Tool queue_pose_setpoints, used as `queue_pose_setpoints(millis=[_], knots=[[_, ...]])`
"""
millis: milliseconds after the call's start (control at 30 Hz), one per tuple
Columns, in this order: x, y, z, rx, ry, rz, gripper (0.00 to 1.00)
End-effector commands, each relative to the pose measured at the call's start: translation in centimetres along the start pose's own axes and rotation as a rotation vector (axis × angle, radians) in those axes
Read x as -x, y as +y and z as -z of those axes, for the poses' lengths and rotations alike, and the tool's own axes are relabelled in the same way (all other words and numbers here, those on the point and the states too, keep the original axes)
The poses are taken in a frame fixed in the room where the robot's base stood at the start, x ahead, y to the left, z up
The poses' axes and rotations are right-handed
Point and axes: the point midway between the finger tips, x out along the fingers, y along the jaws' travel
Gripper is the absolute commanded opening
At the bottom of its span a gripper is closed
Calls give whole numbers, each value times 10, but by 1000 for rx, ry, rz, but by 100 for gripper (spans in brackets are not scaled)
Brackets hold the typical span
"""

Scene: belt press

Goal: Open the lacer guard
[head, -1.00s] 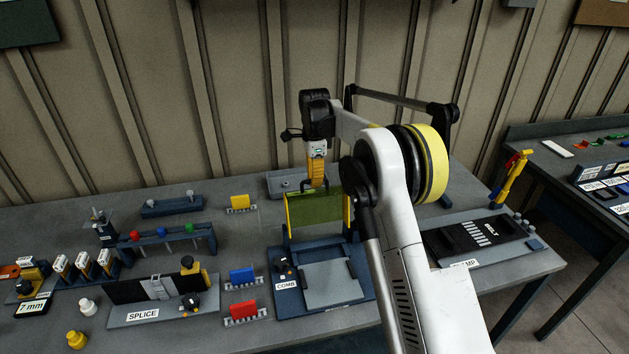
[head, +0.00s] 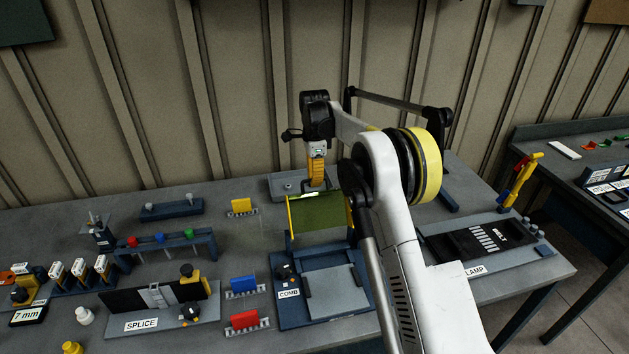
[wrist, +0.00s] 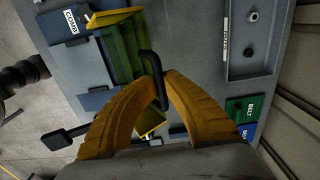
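The lacer guard is a see-through green panel with yellow side edges (head: 318,213), raised at the back of the blue COMB station (head: 288,318). In the wrist view the guard (wrist: 122,48) lies above and left of my fingers. A bent black handle (wrist: 148,62) by the guard's edge passes between my fingertips. My gripper (wrist: 160,84) looks shut on this handle, with a finger on each side. In the head view my gripper (head: 317,186) points down just behind the guard's top edge. The handle is hidden there.
A grey tray (head: 286,184) stands close behind the guard. Blue (head: 242,284) and red (head: 244,320) combs sit left of the COMB station, and the splice block (head: 165,316) further left. The belt clamp (head: 482,240) lies right of my arm.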

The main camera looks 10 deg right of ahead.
Motion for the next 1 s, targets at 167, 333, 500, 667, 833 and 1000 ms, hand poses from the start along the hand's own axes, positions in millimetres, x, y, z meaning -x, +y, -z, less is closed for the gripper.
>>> queue_pose_setpoints(millis=[167,333,500,667,833,1000], knots=[[1,-1,0,0,0,3,17],[1,0,0,0,0,2,32],[1,0,0,0,0,1,32],[13,0,0,0,0,1,32],[49,0,0,0,0,1,32],[87,0,0,0,0,1,32]])
